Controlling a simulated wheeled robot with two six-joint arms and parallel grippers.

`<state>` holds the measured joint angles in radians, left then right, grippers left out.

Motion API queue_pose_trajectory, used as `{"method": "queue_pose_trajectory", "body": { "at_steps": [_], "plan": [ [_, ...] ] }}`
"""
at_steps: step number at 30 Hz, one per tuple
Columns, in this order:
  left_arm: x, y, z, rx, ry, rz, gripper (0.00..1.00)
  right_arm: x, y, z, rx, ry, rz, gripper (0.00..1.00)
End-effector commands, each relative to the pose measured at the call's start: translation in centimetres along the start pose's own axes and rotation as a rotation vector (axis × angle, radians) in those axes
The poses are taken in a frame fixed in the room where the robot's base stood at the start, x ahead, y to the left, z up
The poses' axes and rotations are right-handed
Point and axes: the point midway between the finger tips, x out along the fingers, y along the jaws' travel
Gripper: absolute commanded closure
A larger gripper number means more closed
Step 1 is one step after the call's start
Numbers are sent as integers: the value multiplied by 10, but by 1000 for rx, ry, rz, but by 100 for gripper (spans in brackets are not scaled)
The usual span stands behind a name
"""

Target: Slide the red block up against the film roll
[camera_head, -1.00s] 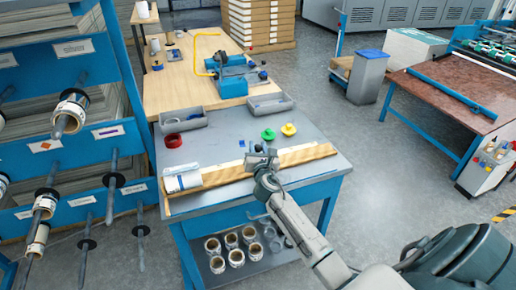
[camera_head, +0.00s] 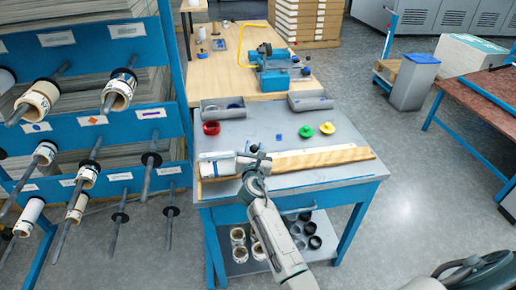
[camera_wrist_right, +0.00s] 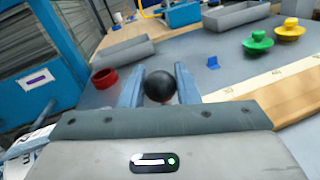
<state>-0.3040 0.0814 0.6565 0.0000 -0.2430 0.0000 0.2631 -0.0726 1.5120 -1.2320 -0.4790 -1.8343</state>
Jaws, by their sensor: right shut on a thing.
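The film roll (camera_head: 217,167), white with a printed label, lies at the left end of the wooden board (camera_head: 327,158) on the grey workbench. Part of it shows at the lower left of the right wrist view (camera_wrist_right: 28,148). My right gripper (camera_head: 257,161) is over the board, close to the right of the roll. In the right wrist view its fingers are shut on a black ball-shaped knob (camera_wrist_right: 160,87). I cannot tell whether anything there touches the roll. My left gripper is out of view.
A red ring (camera_head: 211,128), a small blue block (camera_head: 280,137), a green piece (camera_head: 305,131) and a yellow piece (camera_head: 327,128) lie behind the board. Grey trays (camera_head: 311,101) line the bench's back. A rack with rolls on rods (camera_head: 88,174) stands at the left.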

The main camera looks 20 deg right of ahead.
Motion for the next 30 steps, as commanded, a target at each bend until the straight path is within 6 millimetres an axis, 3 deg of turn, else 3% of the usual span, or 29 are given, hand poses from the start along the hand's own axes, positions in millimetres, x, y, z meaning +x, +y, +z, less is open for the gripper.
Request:
{"method": "queue_pose_trajectory", "body": {
  "at_steps": [1, 2, 5, 13, 17, 30],
  "plan": [
    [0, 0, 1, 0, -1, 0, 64, 0, 0, -1, 0, 2, 0, 100],
    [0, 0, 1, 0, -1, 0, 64, 0, -1, -1, 0, 2, 0, 70],
    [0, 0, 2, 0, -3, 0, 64, 0, -1, -1, 0, 2, 0, 51],
    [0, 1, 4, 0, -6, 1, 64, -1, -1, 0, 0, 1, 0, 51],
    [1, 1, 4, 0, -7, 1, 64, -10, 0, -1, 3, 1, 0, 51],
    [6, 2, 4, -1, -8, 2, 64, -91, 0, -2, 3, 3, 0, 51]
  ]
}}
